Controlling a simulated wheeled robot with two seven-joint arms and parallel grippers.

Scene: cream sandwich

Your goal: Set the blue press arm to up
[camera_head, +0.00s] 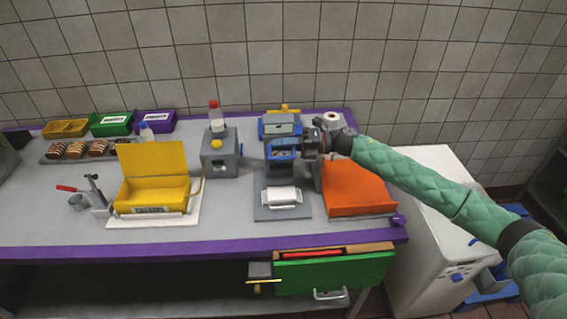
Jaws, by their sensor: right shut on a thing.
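The press stands in the middle of the counter, with a grey base plate (264,211) and a pale metal piece (282,196) on it. Its blue press arm (281,168) stands at the back of the base, behind the metal piece and apart from it. My right gripper (308,144) comes in from the right and is shut on the blue press arm near its upper right side. The fingertips are small and partly hidden by the dark wrist. My left gripper is out of view.
A grey machine (221,160) with a red-capped bottle (214,113) stands left. A blue and yellow device (281,125) is close behind. A yellow box (153,185) is farther left.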

